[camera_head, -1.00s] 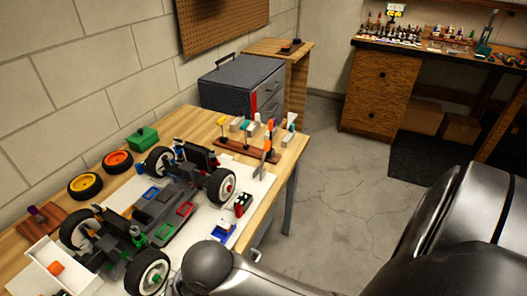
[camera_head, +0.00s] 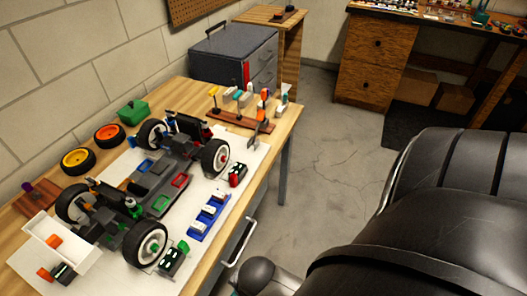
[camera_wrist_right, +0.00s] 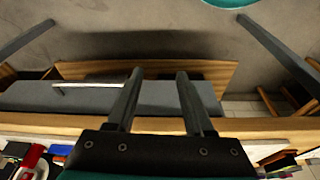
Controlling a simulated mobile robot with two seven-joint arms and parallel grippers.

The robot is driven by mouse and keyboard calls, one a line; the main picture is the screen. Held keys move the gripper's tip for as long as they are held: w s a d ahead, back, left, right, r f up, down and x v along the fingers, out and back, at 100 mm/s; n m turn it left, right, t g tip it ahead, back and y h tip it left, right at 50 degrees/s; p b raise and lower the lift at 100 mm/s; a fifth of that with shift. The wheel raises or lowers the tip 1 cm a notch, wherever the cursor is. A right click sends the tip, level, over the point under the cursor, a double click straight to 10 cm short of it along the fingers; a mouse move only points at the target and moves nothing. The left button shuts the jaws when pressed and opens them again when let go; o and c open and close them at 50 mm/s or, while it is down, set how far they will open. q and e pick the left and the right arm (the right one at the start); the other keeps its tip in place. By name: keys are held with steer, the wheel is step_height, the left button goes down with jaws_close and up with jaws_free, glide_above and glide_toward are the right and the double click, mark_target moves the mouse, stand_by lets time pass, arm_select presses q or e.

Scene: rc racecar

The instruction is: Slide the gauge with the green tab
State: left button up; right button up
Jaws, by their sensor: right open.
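I cannot pick out a gauge for certain. In the head view, a small green piece (camera_head: 183,247) sits against a black block (camera_head: 171,263) on the white mat, beside the car's front right wheel. A similar black block with red (camera_head: 237,175) lies farther back, and another with orange (camera_head: 62,272) is at the lower left. My right gripper (camera_wrist_right: 159,76) is open and empty in its wrist view, its fingers over the table's edge and the grey drawer front (camera_wrist_right: 165,97). It is not seen in the head view. My left gripper is not in view.
The RC car chassis (camera_head: 150,195) fills the middle of the mat. A blue tray (camera_head: 209,217) lies to its right. A rack of coloured-handled tools (camera_head: 235,120) stands at the far table end. A drawer handle (camera_head: 240,243) juts out below the table's edge; floor beyond is clear.

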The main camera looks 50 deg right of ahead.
steer(key=s+d+f, duration=0.1)
steer(key=s+f, duration=0.5)
steer(key=f, duration=0.5)
steer(key=shift+d+f+m+g, duration=0.15)
steer(key=shift+d+m+g, duration=0.15)
steer(key=shift+d+g, duration=0.1)
steer(key=shift+w, duration=0.1)
